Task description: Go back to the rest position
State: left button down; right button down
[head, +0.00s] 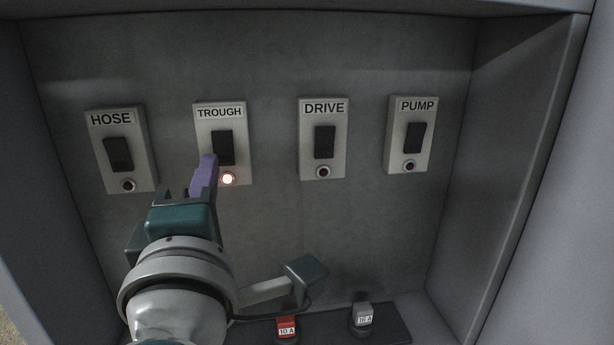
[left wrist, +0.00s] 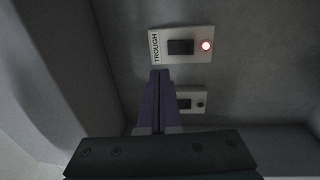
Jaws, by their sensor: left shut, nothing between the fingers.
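My left gripper (head: 207,163) is shut and empty, with its purple fingers together. In the head view its fingertips overlap the lower left part of the TROUGH switch plate (head: 236,112); I cannot tell whether they touch it. The TROUGH lamp (head: 228,179) glows, and the black TROUGH rocker (head: 223,148) is partly in view. In the left wrist view the closed fingertips (left wrist: 159,73) appear beside the TROUGH plate (left wrist: 197,34), below it in the picture. My right gripper is not in view.
HOSE (head: 119,154), DRIVE (head: 324,142) and PUMP (head: 413,137) switches line the back wall, their lamps dark. A red 10 A fuse (head: 287,329) and a grey 16 A fuse (head: 362,318) stand on a dark strip at the bottom. Cabinet side walls (head: 512,150) enclose the space.

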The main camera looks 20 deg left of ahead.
pick_arm(q)
jog(key=shift+s+d+r, duration=0.1)
jog(key=shift+s+d, duration=0.25)
jog(key=shift+s, duration=0.25)
